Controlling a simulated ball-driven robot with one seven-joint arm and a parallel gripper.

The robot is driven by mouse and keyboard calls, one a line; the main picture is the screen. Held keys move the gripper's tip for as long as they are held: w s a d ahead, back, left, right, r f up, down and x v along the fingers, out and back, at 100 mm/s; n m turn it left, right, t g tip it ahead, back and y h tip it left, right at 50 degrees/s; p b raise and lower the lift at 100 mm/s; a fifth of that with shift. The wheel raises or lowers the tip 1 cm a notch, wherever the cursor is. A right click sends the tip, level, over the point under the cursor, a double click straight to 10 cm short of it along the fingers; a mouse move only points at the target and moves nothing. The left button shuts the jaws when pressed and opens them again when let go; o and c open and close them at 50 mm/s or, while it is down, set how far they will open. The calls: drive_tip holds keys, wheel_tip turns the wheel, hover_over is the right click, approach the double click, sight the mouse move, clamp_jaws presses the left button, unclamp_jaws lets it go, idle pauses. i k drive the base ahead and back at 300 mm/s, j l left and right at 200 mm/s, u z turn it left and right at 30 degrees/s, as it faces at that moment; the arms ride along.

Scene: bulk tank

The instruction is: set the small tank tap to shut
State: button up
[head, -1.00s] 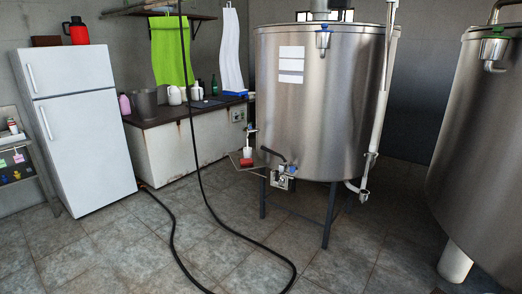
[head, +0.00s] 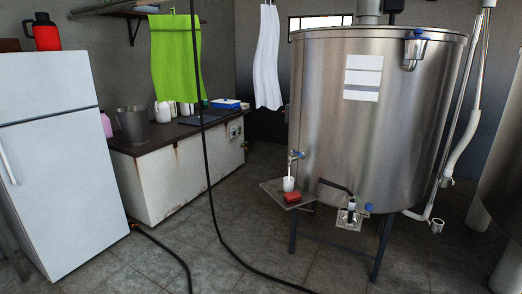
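The steel bulk tank (head: 350,130) stands on legs right of centre. On its lower left side is a small tap (head: 297,155) with a blue part, above a white cup (head: 289,184) on a small shelf (head: 272,188). I cannot tell from here whether this tap is open or shut. Lower on the tank front is a larger outlet valve (head: 349,213) with a black lever (head: 334,186) and a blue knob (head: 369,207). A blue-topped fitting (head: 414,47) sits high on the tank. My gripper is not in view.
A red block (head: 291,197) lies on the small shelf. A black hose (head: 212,190) hangs down and runs over the floor before the tank. A white fridge (head: 52,150) and a counter (head: 180,178) stand left.

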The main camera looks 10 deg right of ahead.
sight(298, 153)
drive_tip(key=i+l+u, duration=0.1)
drive_tip(key=i+u, duration=0.15)
drive_tip(key=i, duration=1.5)
